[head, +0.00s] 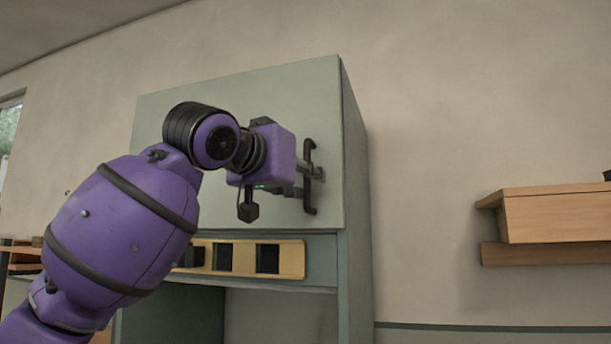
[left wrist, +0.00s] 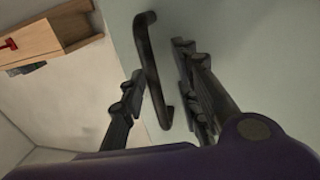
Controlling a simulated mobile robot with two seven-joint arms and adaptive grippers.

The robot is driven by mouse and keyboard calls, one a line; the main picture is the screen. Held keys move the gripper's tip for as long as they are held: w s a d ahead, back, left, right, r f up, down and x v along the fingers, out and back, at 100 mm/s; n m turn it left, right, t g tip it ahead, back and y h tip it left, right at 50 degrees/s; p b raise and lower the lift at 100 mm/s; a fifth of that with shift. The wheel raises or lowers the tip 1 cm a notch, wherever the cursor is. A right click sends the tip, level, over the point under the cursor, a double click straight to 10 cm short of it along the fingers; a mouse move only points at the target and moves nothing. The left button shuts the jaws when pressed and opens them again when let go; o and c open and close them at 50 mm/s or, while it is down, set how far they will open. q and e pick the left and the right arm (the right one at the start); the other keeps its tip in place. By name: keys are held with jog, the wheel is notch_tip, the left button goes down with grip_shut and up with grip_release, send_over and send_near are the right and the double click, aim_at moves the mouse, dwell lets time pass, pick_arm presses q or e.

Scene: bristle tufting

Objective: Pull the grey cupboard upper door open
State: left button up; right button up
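The grey cupboard (head: 354,200) stands against the wall, its upper door (head: 240,90) flush with the body and looking closed. A dark vertical bar handle (head: 309,204) sits near the door's right edge. My left gripper (head: 312,173) is at the handle in the head view. In the left wrist view, the handle (left wrist: 150,62) passes between the fingers of my left gripper (left wrist: 160,68). The fingers are spread, with a visible gap on the right side; whether the left finger touches the bar is unclear. My right gripper is not in view.
Below the door is a shelf with a yellow slotted block (head: 290,259), and an open bay under it. A wooden wall shelf (head: 550,216) hangs to the right, also visible in the left wrist view (left wrist: 40,42). The wall space between is clear.

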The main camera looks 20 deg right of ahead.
pick_arm(q)
jog(key=shift+s+d+r, duration=0.2)
jog(key=shift+s+r, duration=0.1)
jog(key=shift+s, duration=0.05)
jog(key=shift+w+f, duration=0.1)
jog(key=shift+w, duration=0.15)
jog(key=c, duration=0.6)
jog(key=shift+s, duration=0.1)
grip_shut()
